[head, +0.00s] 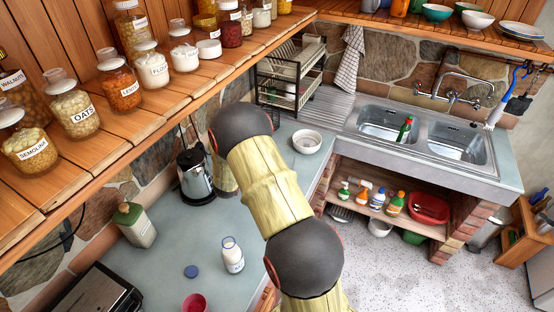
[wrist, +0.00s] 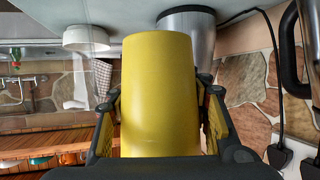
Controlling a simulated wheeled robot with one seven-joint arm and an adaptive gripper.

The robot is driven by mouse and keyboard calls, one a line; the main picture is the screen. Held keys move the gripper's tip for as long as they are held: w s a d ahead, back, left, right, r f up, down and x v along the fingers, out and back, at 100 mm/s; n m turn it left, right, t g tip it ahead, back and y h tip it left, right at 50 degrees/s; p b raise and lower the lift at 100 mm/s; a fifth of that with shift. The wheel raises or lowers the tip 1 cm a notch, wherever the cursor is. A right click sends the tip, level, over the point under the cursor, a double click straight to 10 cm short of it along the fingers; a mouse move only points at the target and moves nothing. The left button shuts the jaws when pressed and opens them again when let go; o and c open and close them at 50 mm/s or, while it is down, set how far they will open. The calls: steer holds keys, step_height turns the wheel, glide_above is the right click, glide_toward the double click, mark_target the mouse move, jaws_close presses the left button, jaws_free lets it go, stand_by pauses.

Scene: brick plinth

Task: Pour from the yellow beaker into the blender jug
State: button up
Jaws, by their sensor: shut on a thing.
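The yellow beaker (wrist: 160,65) fills the middle of the wrist view, which appears upside down. My gripper (wrist: 157,95) is shut on it, with one dark finger on each side. The beaker's mouth and contents are not visible. In the head view my arm hides both gripper and beaker. I cannot clearly identify the blender jug in either view; a faint see-through shape shows at left in the wrist view, but I cannot tell what it is.
A kettle (head: 195,174) stands on the counter near my arm. A white bowl (head: 306,141), a milk bottle (head: 232,256), a red cup (head: 194,303) and a green-capped container (head: 136,225) stand around. A shelf of jars (head: 122,84) overhangs the left side.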

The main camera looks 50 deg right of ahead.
steer(key=shift+r, duration=0.1)
step_height(320, 180, up, 9)
steer(key=s+d+m+t+y+b, duration=0.2)
steer(key=m+b, duration=0.2)
steer(key=b, duration=0.4)
steer(key=shift+s+d+m+t, duration=0.15)
steer(key=shift+s+m+t, duration=0.15)
steer(key=shift+m, duration=0.1)
stand_by(0.4)
steer(key=shift+y, duration=0.3)
